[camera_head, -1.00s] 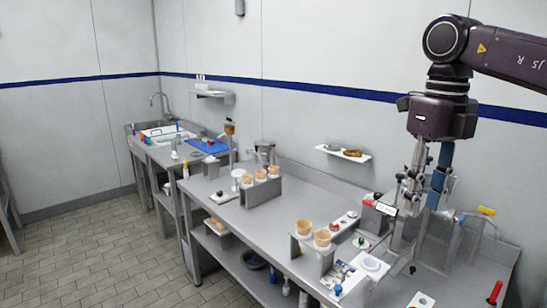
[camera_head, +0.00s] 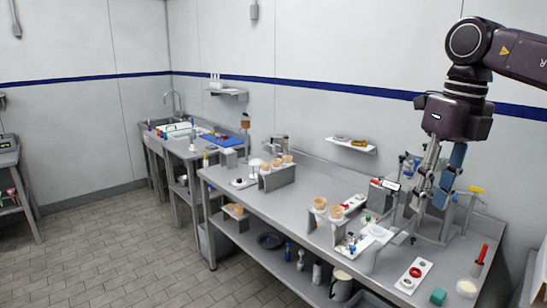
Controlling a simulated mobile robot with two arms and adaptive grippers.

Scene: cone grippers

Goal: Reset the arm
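My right arm comes in from the upper right, and its gripper (camera_head: 428,188) points down over the right part of the steel table (camera_head: 225,190). The dark wrist sits above the grey fingers. The fingers overlap the dispensers behind them, so their opening is unclear and I see nothing clearly held. My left arm and gripper are out of view.
Tan cones stand in a near holder (camera_head: 321,212) and a farther holder (camera_head: 277,182). A white panel with a red button (camera_head: 410,276) lies at the table's near right. A sink counter (camera_head: 165,140) stands at the back left. The tiled floor (camera_head: 110,250) at left is clear.

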